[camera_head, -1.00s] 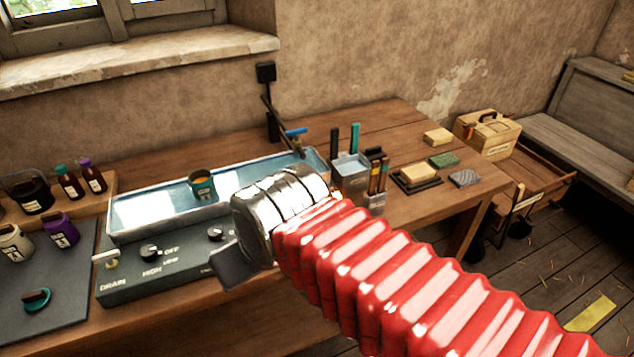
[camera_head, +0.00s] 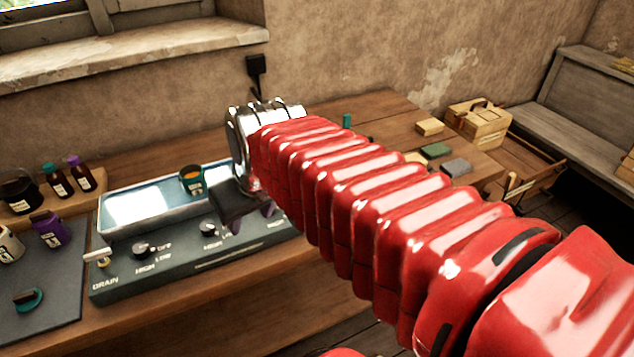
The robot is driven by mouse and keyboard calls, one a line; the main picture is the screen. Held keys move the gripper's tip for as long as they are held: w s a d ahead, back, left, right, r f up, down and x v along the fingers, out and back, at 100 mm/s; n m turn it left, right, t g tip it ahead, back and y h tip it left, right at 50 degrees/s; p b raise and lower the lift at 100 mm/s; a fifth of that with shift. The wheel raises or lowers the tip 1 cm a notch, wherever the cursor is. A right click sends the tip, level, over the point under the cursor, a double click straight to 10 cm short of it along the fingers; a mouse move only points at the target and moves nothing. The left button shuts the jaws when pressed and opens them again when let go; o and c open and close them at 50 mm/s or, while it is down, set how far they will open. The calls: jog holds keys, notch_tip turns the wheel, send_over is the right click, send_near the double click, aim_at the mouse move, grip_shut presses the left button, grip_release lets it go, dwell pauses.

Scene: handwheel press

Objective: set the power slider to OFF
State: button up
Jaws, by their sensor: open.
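I cannot make out a power slider for certain; the panel's right end is partly hidden by my arm. My gripper (camera_head: 251,217) is open and empty, pointing down over the panel's right part, right of the second knob. I cannot tell if it touches the panel.
The tray (camera_head: 118,207) behind the panel holds a teal cup (camera_head: 191,181). Bottles (camera_head: 80,173) and jars stand at the left, with a teal-rimmed item (camera_head: 28,300) on a dark mat. My red arm covers the table's middle. Blocks and a wooden box (camera_head: 478,122) are at the right.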

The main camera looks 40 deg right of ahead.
jog(key=w+d+f+m, duration=0.1)
jog(key=w+d, duration=0.2)
jog(key=d, duration=0.9)
jog(key=w+d+f+m+g, duration=0.1)
jog(key=w+d, duration=0.2)
jog(key=d, duration=0.9)
jog(key=shift+h, duration=0.3)
jog(key=shift+f, duration=0.15)
jog(key=x, duration=1.3)
jog(key=shift+w+d+f, duration=0.1)
jog(key=shift+w+f, duration=0.05)
jog(key=shift+f, duration=0.15)
jog(key=shift+c, duration=0.2)
grip_shut()
